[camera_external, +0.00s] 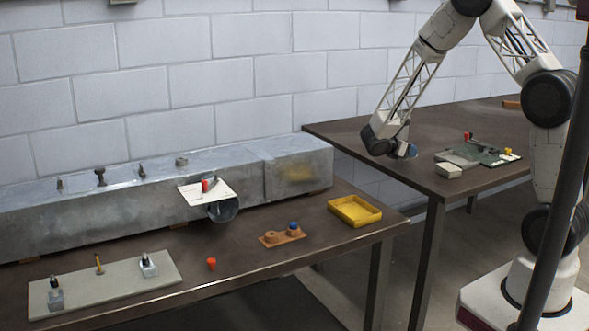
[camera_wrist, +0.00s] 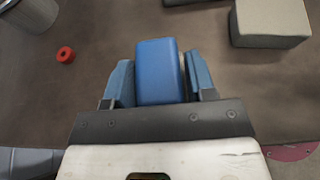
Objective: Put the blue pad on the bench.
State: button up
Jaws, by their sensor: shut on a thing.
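The blue pad (camera_wrist: 158,72) is a blue block between the two blue fingers of my gripper (camera_wrist: 158,82), which is shut on it. In the external view my gripper (camera_external: 399,150) is low over the left part of the right bench (camera_external: 365,137), with some blue showing at its tip. I cannot tell whether the pad touches the bench top. The brown bench top also shows in the wrist view (camera_wrist: 105,30). Another brown bench (camera_external: 225,252) stands at the left.
A grey block (camera_wrist: 270,20) lies right of the pad, also seen externally (camera_external: 448,171). A red ring (camera_wrist: 65,55) and grey cylinder (camera_wrist: 37,12) lie left. A green plate (camera_external: 490,155) is on the right bench. The left bench carries a metal duct (camera_external: 110,205) and yellow tray (camera_external: 354,211).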

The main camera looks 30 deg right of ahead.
jog(key=shift+w, duration=0.1)
jog(key=shift+w+d+f, duration=0.1)
jog(key=shift+w+f, duration=0.1)
jog(key=shift+w, duration=0.65)
jog(key=shift+f, duration=1.45)
jog(key=shift+f, duration=0.15)
jog(key=o, duration=0.9)
jog(key=shift+v, duration=3.95)
jog(key=shift+f, duration=0.1)
